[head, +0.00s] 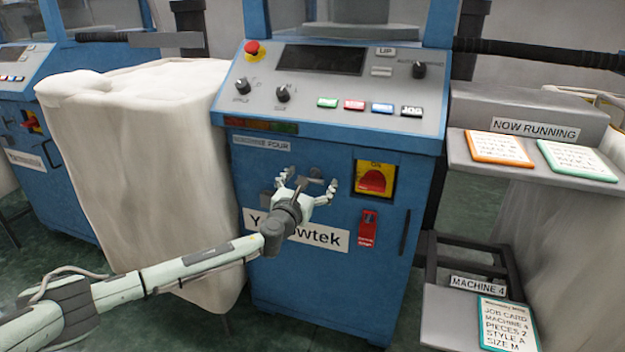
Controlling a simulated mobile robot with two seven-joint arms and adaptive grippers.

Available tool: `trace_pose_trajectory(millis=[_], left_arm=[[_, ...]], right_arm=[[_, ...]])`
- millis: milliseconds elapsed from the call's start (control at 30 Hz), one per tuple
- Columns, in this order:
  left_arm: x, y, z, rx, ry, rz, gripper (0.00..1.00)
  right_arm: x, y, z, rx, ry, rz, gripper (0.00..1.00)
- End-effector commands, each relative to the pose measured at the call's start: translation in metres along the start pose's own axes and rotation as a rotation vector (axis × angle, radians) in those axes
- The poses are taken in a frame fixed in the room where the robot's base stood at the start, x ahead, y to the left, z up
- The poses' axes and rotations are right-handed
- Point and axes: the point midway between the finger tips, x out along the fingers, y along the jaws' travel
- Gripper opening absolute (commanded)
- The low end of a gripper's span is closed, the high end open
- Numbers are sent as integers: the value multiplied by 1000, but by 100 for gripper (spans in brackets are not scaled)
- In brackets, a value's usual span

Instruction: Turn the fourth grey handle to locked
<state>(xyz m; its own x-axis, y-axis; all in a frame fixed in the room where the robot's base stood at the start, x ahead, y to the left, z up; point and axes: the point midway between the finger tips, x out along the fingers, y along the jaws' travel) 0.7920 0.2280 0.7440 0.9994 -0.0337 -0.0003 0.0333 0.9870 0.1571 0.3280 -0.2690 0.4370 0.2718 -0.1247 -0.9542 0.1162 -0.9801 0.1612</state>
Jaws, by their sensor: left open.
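The blue machine cabinet (345,290) in the middle carries a "MACHINE FOUR" label (261,142). My left gripper (307,181) is open in front of its front panel, above the Yellowtek sign (326,237). Small dark grey parts (315,173) show between and behind the fingers, perhaps the grey handle; the gripper covers much of this spot, and I cannot tell which way a handle points or whether the fingers touch it. A grey piece (267,198) shows just left of the gripper. My right gripper is not in view.
Right of the gripper are a red rotary switch (373,181) on a yellow plate, a red tag (367,229) and a black vertical pull (404,232). A pale fabric bag (140,180) stands left. Shelves with cards (498,148) stand right.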

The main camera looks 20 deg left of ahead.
Motion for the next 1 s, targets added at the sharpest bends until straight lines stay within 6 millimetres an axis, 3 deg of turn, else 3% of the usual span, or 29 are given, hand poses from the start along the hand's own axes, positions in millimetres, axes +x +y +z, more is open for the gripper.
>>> trace_pose_trajectory(millis=[333,700,1000], left_arm=[[5,-1,0,-1,1,-1,86],[5,0,0,-2,1,-1,40],[5,-1,-1,-35,1,-1,37]], right_arm=[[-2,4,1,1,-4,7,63],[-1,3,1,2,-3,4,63],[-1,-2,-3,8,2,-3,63]])
